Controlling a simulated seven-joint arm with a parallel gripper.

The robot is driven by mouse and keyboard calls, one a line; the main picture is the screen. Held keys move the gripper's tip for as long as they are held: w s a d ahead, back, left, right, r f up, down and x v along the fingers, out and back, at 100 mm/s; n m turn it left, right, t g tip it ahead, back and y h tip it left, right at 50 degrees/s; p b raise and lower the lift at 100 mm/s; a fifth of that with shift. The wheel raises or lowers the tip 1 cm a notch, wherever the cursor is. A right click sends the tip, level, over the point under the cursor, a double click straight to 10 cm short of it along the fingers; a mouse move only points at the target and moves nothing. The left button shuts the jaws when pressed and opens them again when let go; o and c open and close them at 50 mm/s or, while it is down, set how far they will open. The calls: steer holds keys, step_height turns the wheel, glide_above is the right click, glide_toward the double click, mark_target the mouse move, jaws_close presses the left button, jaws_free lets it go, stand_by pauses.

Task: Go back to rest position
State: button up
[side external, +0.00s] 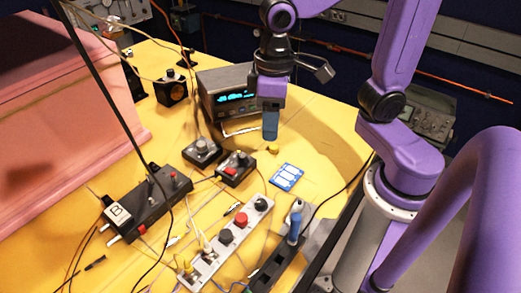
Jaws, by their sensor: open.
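My gripper (270,133) points down over the yellow table (325,125), in front of the grey instrument with the lit blue display. Its blue fingers are seen nearly edge-on, and the gap between them is hard to see. They are open, and I see nothing held between them. A small yellow round piece (273,150) lies on the table just below the fingertips. My arm rises from the right side of the picture.
The grey instrument (228,92) stands close behind my gripper. Small button boxes (202,150), a blue-and-white card (287,177), a power strip (222,245), a black box marked B (150,200) and loose cables cover the front. A pink foam block (60,110) stands left.

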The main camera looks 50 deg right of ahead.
steer(key=s+d+f+n, duration=0.1)
steer(key=s+d+n, duration=0.1)
steer(key=s, duration=0.3)
steer(key=s+d+f+n, duration=0.2)
steer(key=s+d+n, duration=0.1)
steer(key=s, duration=0.3)
steer(key=shift+d+f+n, duration=0.25)
steer(key=shift+d+n, duration=0.05)
steer(key=shift+n, duration=0.6)
steer(key=shift+w, duration=0.1)
steer(key=shift+c, duration=0.3)
